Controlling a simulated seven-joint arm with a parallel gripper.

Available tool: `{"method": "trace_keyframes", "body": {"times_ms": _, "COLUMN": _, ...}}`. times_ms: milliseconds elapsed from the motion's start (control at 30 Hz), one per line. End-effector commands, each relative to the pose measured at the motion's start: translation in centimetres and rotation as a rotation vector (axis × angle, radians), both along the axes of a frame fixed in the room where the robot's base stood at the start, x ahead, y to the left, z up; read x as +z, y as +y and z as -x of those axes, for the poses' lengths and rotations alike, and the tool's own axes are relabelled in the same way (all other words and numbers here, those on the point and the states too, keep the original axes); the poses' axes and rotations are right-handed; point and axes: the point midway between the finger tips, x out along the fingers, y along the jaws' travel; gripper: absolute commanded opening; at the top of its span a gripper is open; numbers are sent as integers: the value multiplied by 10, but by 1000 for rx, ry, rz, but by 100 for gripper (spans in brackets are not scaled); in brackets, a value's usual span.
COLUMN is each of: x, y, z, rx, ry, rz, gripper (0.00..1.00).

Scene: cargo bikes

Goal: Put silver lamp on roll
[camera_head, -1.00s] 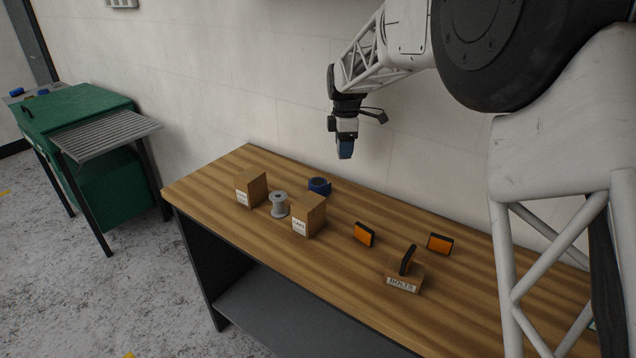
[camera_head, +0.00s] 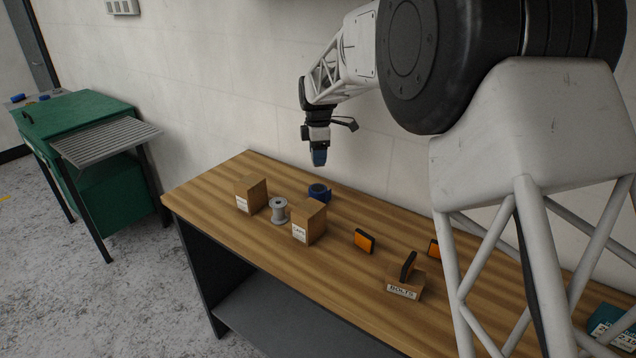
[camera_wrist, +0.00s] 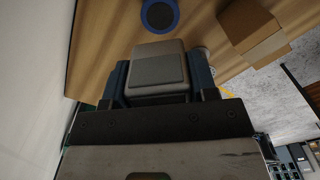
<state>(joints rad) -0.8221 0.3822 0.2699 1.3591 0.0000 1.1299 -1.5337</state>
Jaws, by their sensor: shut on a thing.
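My gripper (camera_head: 319,158) is in the air above the back of the wooden table. In the wrist view its blue fingers (camera_wrist: 158,85) are shut on a boxy grey thing, the silver lamp (camera_wrist: 158,68). The lamp is hard to make out in the head view. The blue roll (camera_head: 319,193) lies flat on the table below my gripper, near the back edge. The roll also shows at the top of the wrist view (camera_wrist: 160,14), just beyond the lamp and apart from it.
Two cardboard boxes (camera_head: 251,194) (camera_head: 309,222) stand on the table (camera_head: 340,280) with a grey spool (camera_head: 278,210) between them. Orange-faced black lamps (camera_head: 364,241) (camera_head: 433,249) stand to the right. A bolts box (camera_head: 404,288) bears another black thing (camera_head: 408,265). The wall is close behind.

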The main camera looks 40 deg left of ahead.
Motion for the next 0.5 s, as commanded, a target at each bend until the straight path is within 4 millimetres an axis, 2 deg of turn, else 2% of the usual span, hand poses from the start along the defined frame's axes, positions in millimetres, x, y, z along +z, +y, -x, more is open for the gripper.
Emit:
{"method": "trace_keyframes", "body": {"times_ms": 233, "x": -30, "y": 0, "z": 0, "rx": 0, "ry": 1, "rz": 1, "gripper": 28}}
{"method": "trace_keyframes", "body": {"times_ms": 500, "x": -37, "y": 0, "z": 0, "rx": 0, "ry": 0, "rz": 0, "gripper": 28}}
